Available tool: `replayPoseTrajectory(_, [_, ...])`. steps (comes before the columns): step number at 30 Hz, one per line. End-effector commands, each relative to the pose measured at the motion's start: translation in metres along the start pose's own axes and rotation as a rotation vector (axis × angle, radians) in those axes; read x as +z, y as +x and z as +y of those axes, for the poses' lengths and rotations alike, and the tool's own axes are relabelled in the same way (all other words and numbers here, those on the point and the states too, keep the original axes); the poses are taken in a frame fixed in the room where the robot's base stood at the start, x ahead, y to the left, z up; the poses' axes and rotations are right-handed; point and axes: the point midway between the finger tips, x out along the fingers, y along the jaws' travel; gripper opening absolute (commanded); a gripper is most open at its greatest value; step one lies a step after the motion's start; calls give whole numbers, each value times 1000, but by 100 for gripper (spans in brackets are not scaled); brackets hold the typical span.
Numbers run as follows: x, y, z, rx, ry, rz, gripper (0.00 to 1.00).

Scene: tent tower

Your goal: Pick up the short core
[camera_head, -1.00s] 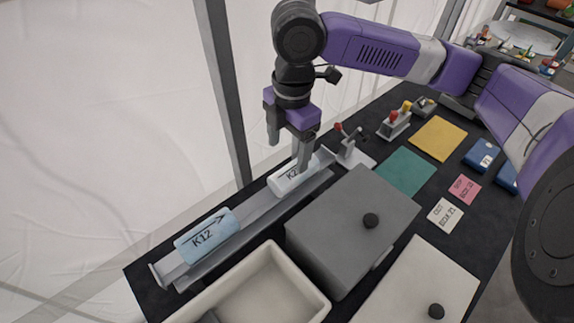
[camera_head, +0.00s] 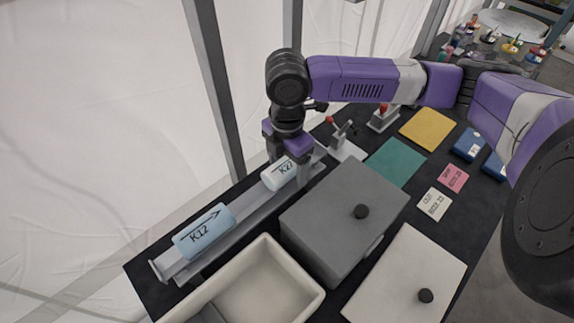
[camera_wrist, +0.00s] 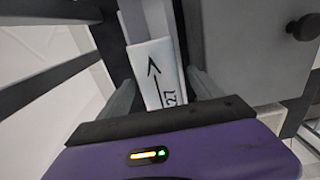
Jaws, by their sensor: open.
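The short core is a small white cylinder marked K27 with an arrow (camera_head: 279,173). It lies at the far part of a grey rail tray (camera_head: 262,213). In the wrist view the white core (camera_wrist: 157,72) lies between the two fingers. My gripper (camera_head: 288,172) is open and low over the core, one finger on each side; whether the fingers touch it I cannot tell. A longer pale blue core marked K12 (camera_head: 205,231) lies at the near end of the same tray.
A grey lidded box (camera_head: 335,215) stands close to the right of the tray. A cream open bin (camera_head: 265,285) and a cream lidded box (camera_head: 410,275) stand nearer. A small stand with a red knob (camera_head: 345,145) is just beyond the gripper. A tent pole rises behind.

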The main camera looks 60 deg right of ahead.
Motion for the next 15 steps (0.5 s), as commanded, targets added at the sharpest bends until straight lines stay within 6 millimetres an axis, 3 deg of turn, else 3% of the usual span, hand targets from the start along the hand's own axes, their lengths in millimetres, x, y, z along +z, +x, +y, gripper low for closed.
replayPoseTrajectory(3, [0,0,0,0,0,0,73])
replayPoseTrajectory(12, [0,0,0,0,0,1,14])
replayPoseTrajectory(15, [0,0,0,0,0,1,0])
